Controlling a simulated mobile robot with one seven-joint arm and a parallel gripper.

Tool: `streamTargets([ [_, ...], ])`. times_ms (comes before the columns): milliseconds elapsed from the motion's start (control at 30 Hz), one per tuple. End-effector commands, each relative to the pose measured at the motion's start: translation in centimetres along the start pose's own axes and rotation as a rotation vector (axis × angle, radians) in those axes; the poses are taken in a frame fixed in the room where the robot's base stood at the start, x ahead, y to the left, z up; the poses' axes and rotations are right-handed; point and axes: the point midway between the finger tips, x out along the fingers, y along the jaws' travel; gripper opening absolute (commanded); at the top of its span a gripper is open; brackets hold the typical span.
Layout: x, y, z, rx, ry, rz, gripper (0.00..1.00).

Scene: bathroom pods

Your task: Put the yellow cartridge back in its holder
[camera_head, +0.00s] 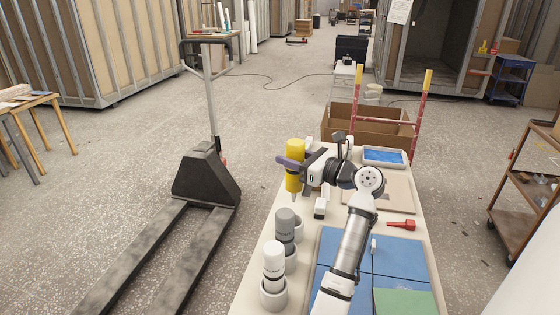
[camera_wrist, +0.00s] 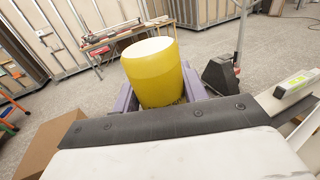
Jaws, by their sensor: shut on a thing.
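The yellow cartridge (camera_head: 294,181) is upright in my gripper (camera_head: 293,163), nozzle down, above the table's left edge. In the wrist view the cartridge (camera_wrist: 156,78) stands between the purple fingers of my gripper (camera_wrist: 158,98), its pale end facing up. A white cartridge (camera_head: 273,254) and a grey cartridge (camera_head: 285,222) stand in round grey holders (camera_head: 273,297) along the table's left edge. A third round holder (camera_head: 298,228) shows partly behind the grey cartridge, below my gripper; its inside is mostly hidden.
The table (camera_head: 251,284) also bears blue panels (camera_head: 390,255), a green panel (camera_head: 404,302), a red nozzle-like piece (camera_head: 401,225) and a small white-and-black tool (camera_head: 321,208). A cardboard box (camera_head: 372,127) is beyond it. A pallet jack (camera_head: 206,178) stands on the left.

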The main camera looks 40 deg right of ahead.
Motion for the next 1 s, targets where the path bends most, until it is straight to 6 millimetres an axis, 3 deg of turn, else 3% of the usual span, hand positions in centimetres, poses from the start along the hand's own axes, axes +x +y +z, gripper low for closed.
streamTargets([
  [333, 0.1, 0.1, 0.0, -0.001, -0.002, 0.002, 0.09],
  [1000, 0.1, 0.1, -5.3, -0.001, -0.001, 0.001, 0.09],
])
